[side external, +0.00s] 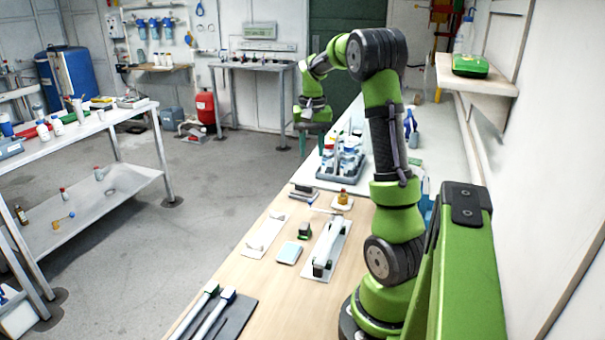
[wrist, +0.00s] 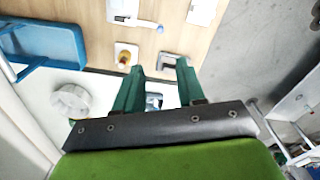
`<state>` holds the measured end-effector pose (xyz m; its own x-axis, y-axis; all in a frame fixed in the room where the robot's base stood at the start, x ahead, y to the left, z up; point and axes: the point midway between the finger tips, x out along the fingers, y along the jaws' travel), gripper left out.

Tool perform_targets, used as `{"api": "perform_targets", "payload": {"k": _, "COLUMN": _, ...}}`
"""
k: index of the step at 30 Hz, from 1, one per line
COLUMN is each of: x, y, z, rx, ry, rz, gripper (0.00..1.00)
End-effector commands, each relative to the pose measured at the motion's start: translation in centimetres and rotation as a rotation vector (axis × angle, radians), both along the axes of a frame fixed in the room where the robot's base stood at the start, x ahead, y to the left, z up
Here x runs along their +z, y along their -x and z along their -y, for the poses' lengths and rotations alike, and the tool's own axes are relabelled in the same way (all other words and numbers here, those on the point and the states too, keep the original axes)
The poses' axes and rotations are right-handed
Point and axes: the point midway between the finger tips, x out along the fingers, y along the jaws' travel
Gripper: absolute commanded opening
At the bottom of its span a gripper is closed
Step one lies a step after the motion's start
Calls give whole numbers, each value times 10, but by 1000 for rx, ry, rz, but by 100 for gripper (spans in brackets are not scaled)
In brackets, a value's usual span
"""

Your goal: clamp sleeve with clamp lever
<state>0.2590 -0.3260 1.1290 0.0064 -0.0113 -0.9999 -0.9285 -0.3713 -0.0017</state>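A long pale sleeve (side external: 329,241) lies along a flat plate on the wooden bench, with a dark block at its near end. What looks like the clamp lever, a thin white rod with a blue tip (side external: 310,204), sticks out leftward at the fixture's far end. It also shows in the wrist view (wrist: 160,28), beside part of the plate (wrist: 122,10). Whether the lever is clamped I cannot tell. My gripper (side external: 312,146) hangs raised beyond the fixture, away from it. In the wrist view its two green fingers (wrist: 160,66) are apart, with nothing held between them.
An amber bottle on a white base (side external: 343,199) and a dark grey block (side external: 303,192) stand just beyond the fixture. A tray of bottles (side external: 340,170) is farther back. A green-black block (side external: 304,231), a pale blue pad (side external: 288,252) and another plate (side external: 264,236) lie left.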

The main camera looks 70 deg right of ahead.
Motion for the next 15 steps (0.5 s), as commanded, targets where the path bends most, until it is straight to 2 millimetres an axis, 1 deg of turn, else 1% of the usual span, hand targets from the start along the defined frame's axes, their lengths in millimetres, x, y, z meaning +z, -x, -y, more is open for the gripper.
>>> {"api": "perform_targets", "payload": {"k": 1, "x": 8, "y": -2, "z": 1, "rx": 4, "ry": 4, "rz": -1, "gripper": 39}}
{"api": "perform_targets", "payload": {"k": 2, "x": 10, "y": -2, "z": 1, "rx": 6, "ry": 2, "rz": -2, "gripper": 39}}
{"api": "perform_targets", "payload": {"k": 5, "x": 4, "y": 0, "z": -3, "rx": 9, "ry": -15, "rz": -11, "gripper": 39}}
{"api": "perform_targets", "payload": {"k": 8, "x": -8, "y": 0, "z": -3, "rx": 11, "ry": -15, "rz": -11, "gripper": 39}}
{"api": "perform_targets", "payload": {"k": 11, "x": -27, "y": 0, "z": -3, "rx": 11, "ry": -16, "rz": -11, "gripper": 39}}
{"api": "perform_targets", "payload": {"k": 15, "x": -58, "y": 0, "z": -4, "rx": 11, "ry": -17, "rz": -11, "gripper": 39}}
